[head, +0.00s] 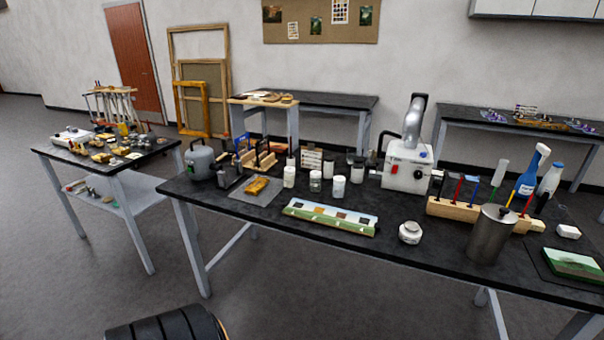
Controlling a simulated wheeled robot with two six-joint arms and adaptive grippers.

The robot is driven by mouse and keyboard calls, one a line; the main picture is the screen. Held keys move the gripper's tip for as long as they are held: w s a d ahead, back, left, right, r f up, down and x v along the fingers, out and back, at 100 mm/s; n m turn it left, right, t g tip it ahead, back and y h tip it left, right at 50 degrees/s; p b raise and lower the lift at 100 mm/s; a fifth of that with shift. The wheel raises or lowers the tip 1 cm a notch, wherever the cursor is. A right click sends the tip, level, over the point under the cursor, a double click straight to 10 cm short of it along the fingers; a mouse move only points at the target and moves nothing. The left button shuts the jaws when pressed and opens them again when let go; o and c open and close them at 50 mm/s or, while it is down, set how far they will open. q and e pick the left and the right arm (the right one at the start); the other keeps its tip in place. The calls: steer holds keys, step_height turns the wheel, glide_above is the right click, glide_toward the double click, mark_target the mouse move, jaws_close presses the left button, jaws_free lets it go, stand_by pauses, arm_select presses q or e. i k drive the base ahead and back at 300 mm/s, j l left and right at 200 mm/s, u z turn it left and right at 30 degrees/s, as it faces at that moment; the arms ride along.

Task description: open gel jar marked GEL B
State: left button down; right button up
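Several small jars stand on the long black-topped table (400,262). A squat white jar (410,233) with a lid stands alone at the front, right of the painted strip. Farther back are a white-capped jar (289,177), a clear jar with a pale cap (315,182) and another white jar (338,187). All look upright and capped. Labels are too small to read, so I cannot tell which is GEL B. Neither of my grippers is in view.
A painted strip (330,217) lies along the table's front edge. A metal cylinder (491,235), a wooden tool rack (453,210) and a white machine with a duct (406,173) stand to the right. A gilt fragment (256,187) lies left. Floor (80,290) is clear at left front.

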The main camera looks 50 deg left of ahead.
mark_target(288, 179)
steer(key=u, duration=1.75)
steer(key=z, duration=0.6)
steer(key=i+j+z, duration=0.1)
steer(key=j+z, duration=0.65)
steer(key=j, duration=0.3)
steer(key=j+z, duration=0.4)
steer(key=j, duration=0.15)
